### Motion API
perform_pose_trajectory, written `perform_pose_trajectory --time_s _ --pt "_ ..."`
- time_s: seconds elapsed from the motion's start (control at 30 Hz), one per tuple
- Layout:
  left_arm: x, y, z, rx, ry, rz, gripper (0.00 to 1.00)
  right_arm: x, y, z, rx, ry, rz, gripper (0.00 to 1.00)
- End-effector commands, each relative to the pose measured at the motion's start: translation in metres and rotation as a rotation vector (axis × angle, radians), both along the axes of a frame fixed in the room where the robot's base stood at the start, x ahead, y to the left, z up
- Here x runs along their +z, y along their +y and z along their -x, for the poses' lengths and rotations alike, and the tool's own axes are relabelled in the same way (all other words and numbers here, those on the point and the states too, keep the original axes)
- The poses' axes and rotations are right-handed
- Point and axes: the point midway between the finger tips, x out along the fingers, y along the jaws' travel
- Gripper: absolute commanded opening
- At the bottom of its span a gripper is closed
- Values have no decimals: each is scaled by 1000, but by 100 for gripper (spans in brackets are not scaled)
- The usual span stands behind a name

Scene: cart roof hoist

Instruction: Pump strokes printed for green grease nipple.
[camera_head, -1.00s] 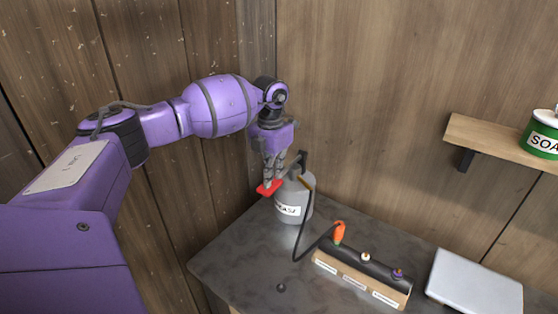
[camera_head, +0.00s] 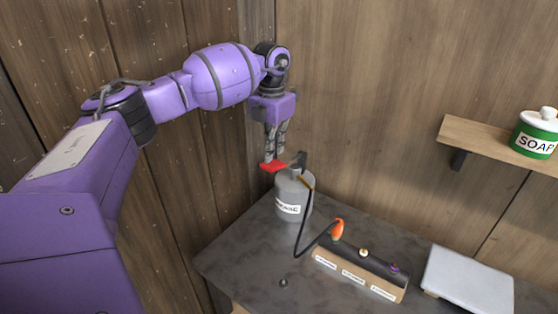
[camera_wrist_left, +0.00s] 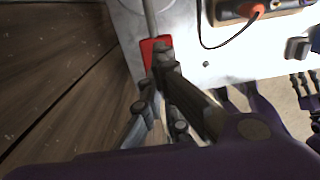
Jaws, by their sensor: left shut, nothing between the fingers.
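A grey grease pump can (camera_head: 292,190) with a partly readable label stands at the table's back left corner. Its lever has a red handle (camera_head: 272,166). My left gripper (camera_head: 272,158) is shut and empty, its fingertips right above the red handle; whether they touch is unclear. In the left wrist view the fingertips overlap the red handle (camera_wrist_left: 148,50). A black hose runs to an orange coupler (camera_head: 338,230) on the leftmost nipple of the block (camera_head: 352,279); a bit of green shows under it. Pale (camera_head: 364,253) and purple (camera_head: 394,267) nipples stand bare. The block's labels are too small to read.
A pale flat plate (camera_head: 468,279) lies right of the block. A soap pot (camera_head: 536,133) stands on a wall shelf (camera_head: 480,134). A small dark knob (camera_head: 283,282) is on the grey table (camera_head: 235,262). My right gripper (camera_wrist_left: 303,92) shows at the wrist view's right edge.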

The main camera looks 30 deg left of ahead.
Motion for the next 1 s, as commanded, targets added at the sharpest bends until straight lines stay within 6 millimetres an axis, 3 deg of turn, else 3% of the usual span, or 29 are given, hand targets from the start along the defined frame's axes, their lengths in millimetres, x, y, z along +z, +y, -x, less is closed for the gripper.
perform_pose_trajectory --time_s 0.27,1.0 --pt "-4 0 0 0 2 0 0 -3 2 2 -4 6 -4 40" --pt "-80 0 1 0 4 1 0 -22 -3 18 8 47 8 40"
